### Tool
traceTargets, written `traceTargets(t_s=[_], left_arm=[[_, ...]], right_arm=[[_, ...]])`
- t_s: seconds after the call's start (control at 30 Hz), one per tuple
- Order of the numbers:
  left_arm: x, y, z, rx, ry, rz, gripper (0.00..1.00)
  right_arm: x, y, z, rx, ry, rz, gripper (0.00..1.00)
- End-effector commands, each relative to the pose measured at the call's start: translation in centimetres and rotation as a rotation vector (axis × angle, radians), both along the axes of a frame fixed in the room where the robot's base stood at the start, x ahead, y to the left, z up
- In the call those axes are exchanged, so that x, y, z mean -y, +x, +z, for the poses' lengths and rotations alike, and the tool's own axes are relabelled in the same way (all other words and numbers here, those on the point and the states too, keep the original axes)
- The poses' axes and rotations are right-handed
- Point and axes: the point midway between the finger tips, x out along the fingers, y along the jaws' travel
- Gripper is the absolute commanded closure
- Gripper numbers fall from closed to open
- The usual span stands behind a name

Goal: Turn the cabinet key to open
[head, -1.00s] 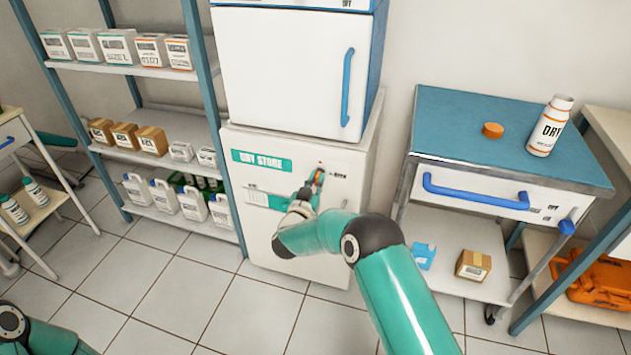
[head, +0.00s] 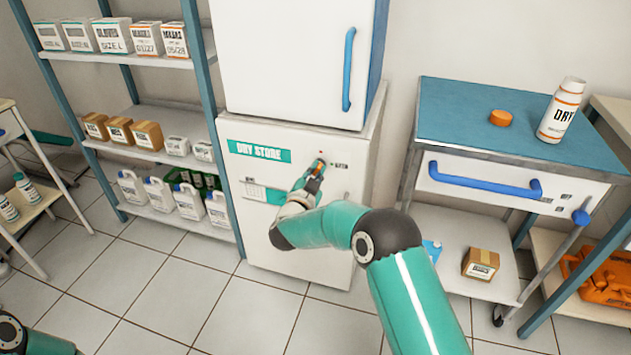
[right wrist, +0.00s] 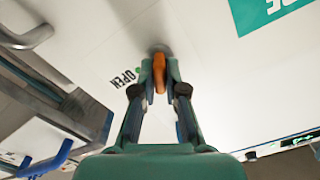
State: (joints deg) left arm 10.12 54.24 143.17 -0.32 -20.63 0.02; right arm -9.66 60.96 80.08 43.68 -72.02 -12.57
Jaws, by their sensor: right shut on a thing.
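The dry store cabinet (head: 297,262) is white with a teal "DRY STORE" label and stands under a white and blue unit. My right gripper (head: 318,168) is at the upper right of its front, beside a small printed mark. In the right wrist view, my right gripper (right wrist: 159,75) is shut on the orange key (right wrist: 159,70), which sits at a round grey lock (right wrist: 160,50) in the white panel. The word "OPEN" (right wrist: 124,78) and a green dot are printed left of the key. The cabinet door looks closed. My left gripper is not in view.
A blue-topped cart (head: 455,115) with a blue handle stands right of the cabinet, holding a white bottle (head: 561,112) and an orange cap (head: 501,118). A shelf rack (head: 130,57) with boxes and jugs stands left. The tiled floor in front is clear.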

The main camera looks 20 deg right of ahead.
Motion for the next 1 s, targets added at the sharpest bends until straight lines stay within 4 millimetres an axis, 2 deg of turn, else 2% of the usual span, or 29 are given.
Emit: traceTargets(t_s=[0.03,0.6,1.0], left_arm=[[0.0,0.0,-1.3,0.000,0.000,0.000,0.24],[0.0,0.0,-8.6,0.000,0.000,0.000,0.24],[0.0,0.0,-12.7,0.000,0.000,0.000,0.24]], right_arm=[[0.1,0.0,-0.5,0.027,0.036,-0.001,1.00],[0.3,-0.1,-0.8,0.330,0.488,-0.005,1.00],[0.4,-0.2,-0.8,0.510,0.756,-0.008,1.00]])
